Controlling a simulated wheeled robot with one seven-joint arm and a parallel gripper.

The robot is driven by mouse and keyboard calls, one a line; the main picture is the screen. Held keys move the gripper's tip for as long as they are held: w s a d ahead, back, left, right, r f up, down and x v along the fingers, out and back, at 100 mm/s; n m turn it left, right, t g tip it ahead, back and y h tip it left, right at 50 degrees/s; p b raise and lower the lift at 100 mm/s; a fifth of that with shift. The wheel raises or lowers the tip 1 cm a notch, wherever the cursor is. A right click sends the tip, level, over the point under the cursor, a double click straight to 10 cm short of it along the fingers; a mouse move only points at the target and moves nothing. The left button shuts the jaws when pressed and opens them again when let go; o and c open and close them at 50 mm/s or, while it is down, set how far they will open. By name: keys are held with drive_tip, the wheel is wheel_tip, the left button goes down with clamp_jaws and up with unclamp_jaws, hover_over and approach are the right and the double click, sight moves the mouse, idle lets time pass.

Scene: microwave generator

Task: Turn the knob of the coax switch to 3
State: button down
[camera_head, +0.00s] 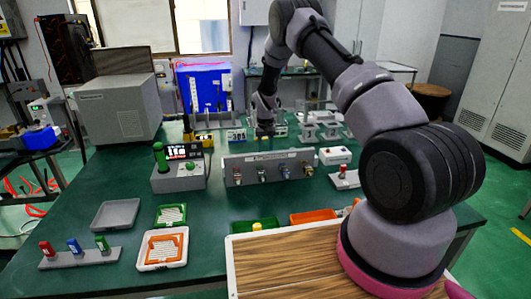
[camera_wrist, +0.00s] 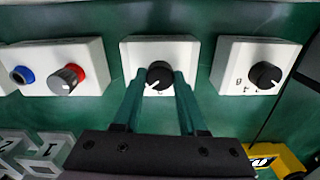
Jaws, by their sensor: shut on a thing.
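In the wrist view, a white box (camera_wrist: 138,50) with a round black knob (camera_wrist: 160,74) is at the top centre. I take it for the coax switch, though no name can be read on it. A white pointer mark on the knob faces lower left; the numbers around it are hidden or too small to read. My gripper (camera_wrist: 160,78) has its two green fingers on either side of the knob, shut on it. In the head view, my gripper (camera_head: 265,130) reaches down at the back of the green table, and the knob is hidden there.
In the wrist view, a similar white box with a black knob (camera_wrist: 264,75) stands to the right, and one with a grey-red knob (camera_wrist: 67,79) to the left. In the head view, a grey panel with several connectors (camera_head: 268,168) stands in front of my gripper.

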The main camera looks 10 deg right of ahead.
drive_tip(key=shift+c, duration=2.3)
unclamp_jaws()
wheel_tip(320, 180, up, 11)
drive_tip(key=shift+f, duration=0.1)
